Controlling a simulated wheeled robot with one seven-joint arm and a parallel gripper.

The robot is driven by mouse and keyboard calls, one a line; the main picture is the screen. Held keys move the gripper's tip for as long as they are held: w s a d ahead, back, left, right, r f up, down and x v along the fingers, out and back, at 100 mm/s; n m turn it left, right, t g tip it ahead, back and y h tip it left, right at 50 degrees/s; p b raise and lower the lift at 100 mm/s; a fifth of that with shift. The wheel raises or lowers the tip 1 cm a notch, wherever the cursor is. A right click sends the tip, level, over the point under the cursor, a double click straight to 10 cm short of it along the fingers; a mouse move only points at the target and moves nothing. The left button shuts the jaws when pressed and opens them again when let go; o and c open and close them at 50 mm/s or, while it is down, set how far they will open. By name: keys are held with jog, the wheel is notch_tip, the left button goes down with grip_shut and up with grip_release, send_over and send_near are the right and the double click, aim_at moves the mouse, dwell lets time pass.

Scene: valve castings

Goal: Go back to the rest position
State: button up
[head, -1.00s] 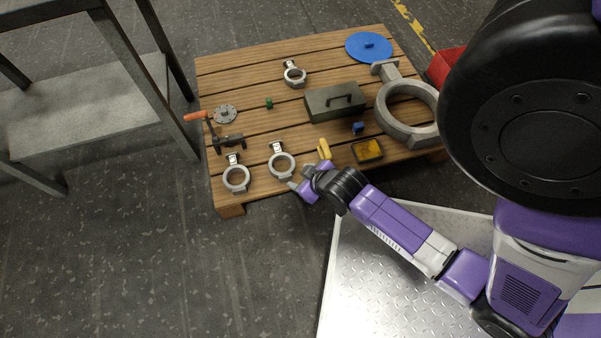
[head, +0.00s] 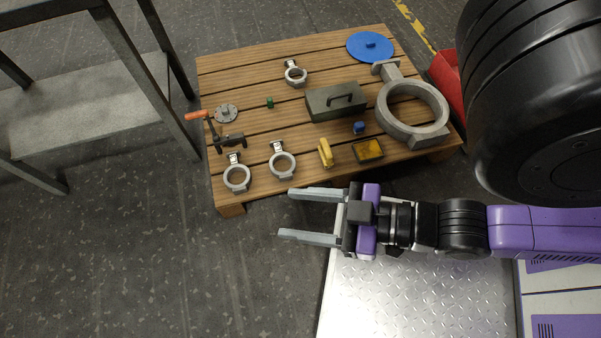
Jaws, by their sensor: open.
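My gripper (head: 298,215) is open and empty, its two grey fingers pointing left. It is in front of the wooden pallet's (head: 222,64) near edge and apart from the things on it. My arm reaches in from the right, above the metal tread plate. On the pallet are several grey ring castings, among them one at the near left (head: 237,189), one at the near middle (head: 272,167) and one at the back (head: 286,77). A large ring casting (head: 443,105) lies at the right.
The pallet also bears a dark toolbox (head: 322,110), a yellow piece (head: 325,153), a yellow-filled tray (head: 368,150), a blue disc (head: 358,54) and an orange-handled clamp (head: 228,141). A metal table (head: 80,110) stands left and a red bin (head: 442,70) right. The floor at lower left is clear.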

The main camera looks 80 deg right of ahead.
jog(key=shift+r, duration=0.1)
notch_tip(320, 180, up, 27)
jog(key=p, duration=2.7)
jog(key=shift+r+p, duration=0.2)
jog(key=shift+p, duration=0.15)
